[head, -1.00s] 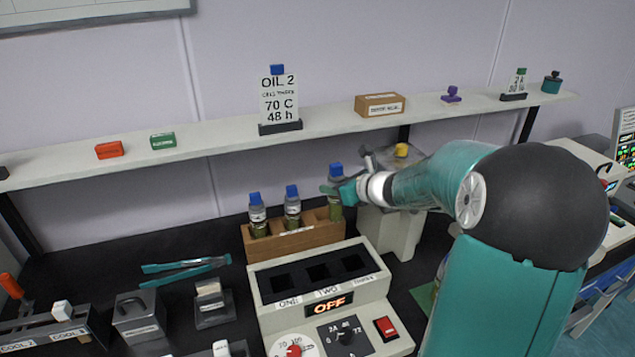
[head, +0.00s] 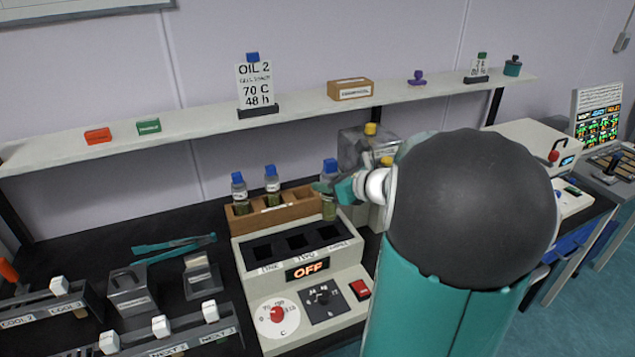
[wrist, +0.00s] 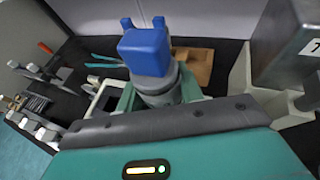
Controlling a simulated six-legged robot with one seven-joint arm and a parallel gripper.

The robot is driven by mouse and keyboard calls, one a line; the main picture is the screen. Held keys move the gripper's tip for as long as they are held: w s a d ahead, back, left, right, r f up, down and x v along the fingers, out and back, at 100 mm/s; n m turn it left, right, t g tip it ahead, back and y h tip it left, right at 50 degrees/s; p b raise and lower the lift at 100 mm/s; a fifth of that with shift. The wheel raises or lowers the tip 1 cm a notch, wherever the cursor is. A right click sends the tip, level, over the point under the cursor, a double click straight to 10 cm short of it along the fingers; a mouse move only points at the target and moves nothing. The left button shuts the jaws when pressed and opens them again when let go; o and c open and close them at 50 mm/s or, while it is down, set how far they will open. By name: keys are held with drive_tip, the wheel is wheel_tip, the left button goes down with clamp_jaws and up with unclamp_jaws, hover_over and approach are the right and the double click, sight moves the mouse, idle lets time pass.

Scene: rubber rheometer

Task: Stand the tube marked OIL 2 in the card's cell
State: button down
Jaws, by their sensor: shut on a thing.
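My gripper (head: 330,192) is shut on a clear tube with a blue cap (head: 330,165) and greenish liquid. It holds the tube upright, near the right end of the wooden rack (head: 262,222) and behind the three-cell block (head: 240,256). In the wrist view the blue cap (wrist: 146,52) fills the space between the fingers; no marking on this tube is readable. Two similar blue-capped tubes (head: 239,190) (head: 272,184) stand in the rack. The block's three dark cells look empty; its display reads OFF. The card (head: 255,86) on the shelf reads OIL 2, 70 C, 48 h; its small line is unclear.
A grey machine with a yellow knob (head: 370,129) stands close behind my gripper. Teal tongs (head: 173,246) lie on the dark bench at left, near a grey block (head: 130,292) and a cooling rack (head: 45,315). The shelf (head: 200,147) runs above the bench.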

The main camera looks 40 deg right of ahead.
drive_tip(key=shift+w+d+f, duration=0.1)
drive_tip(key=shift+w, duration=0.1)
drive_tip(key=shift+s, duration=0.15)
wheel_tip(320, 180, down, 4)
drive_tip(key=shift+f, duration=0.1)
drive_tip(key=shift+d+r, duration=0.1)
drive_tip(key=shift+r, duration=0.15)
idle(0.3)
idle(0.4)
drive_tip(key=shift+f, duration=0.1)
